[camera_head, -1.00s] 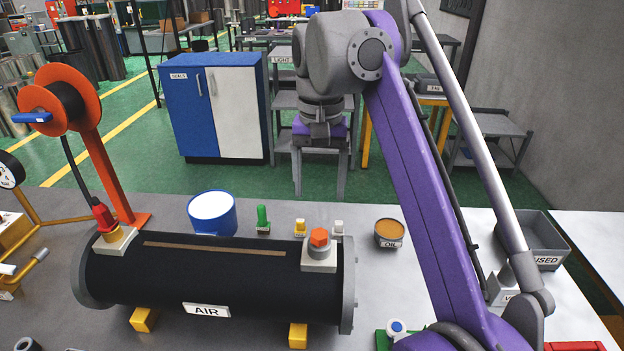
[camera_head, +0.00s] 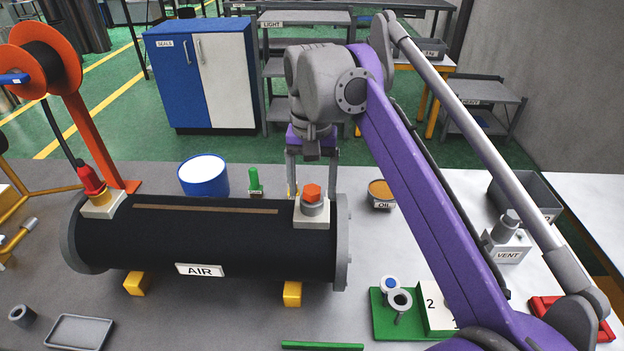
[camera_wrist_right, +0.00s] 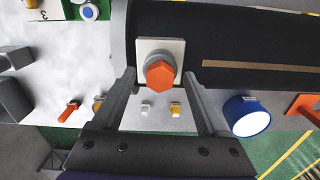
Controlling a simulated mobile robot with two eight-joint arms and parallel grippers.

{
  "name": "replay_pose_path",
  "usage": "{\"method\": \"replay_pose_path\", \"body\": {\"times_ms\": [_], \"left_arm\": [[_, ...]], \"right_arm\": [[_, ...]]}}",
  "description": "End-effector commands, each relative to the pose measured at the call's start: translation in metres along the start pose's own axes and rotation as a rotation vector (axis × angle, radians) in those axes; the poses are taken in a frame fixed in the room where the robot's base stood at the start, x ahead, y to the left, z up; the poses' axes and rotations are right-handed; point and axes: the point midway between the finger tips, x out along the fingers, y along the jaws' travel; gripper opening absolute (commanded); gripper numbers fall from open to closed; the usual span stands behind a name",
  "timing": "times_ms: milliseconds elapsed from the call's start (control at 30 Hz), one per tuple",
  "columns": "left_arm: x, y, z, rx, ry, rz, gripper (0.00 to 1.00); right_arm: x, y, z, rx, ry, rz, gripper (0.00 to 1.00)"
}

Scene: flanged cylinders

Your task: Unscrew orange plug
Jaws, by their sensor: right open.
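The orange hexagonal plug (camera_head: 312,192) sits upright in a grey collar on a pale square pad (camera_head: 311,216), at the right end of the black flanged cylinder (camera_head: 200,240) marked AIR. My right gripper (camera_head: 312,181) is open, just behind and above the plug in the head view. In the right wrist view the plug (camera_wrist_right: 160,75) shows between the two spread fingers (camera_wrist_right: 159,80), with visible gaps on both sides. I cannot tell how far the fingertips are above it. My left gripper is not in view.
A red connector with a cable (camera_head: 91,181) stands at the cylinder's left end. A blue-rimmed pot (camera_head: 203,178), a green-topped item (camera_head: 254,183) and an OIL tin (camera_head: 381,194) stand behind. A VENT block (camera_head: 508,243), a grey bin (camera_head: 540,203) and a green board (camera_head: 385,320) are to the right.

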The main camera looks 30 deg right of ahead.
Motion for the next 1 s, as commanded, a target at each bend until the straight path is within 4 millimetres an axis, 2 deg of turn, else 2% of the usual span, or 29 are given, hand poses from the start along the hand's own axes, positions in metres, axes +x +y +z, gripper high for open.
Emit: {"method": "replay_pose_path", "body": {"times_ms": [100, 500, 533, 1000], "left_arm": [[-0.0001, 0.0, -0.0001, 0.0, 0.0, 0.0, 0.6], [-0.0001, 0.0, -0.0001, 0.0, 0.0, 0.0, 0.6], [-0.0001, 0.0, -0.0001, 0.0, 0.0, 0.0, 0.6], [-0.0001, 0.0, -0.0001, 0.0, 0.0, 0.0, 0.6]], "right_arm": [[-0.0003, 0.0, 0.0, 0.0, 0.0, 0.0, 0.74], [-0.0005, 0.0, -0.0001, 0.0, 0.0, 0.0, 0.02], [-0.0005, 0.0, -0.0001, 0.0, 0.0, 0.0, 0.0], [-0.0035, 0.0, -0.0001, 0.0, 0.0, 0.0, 0.0]]}}
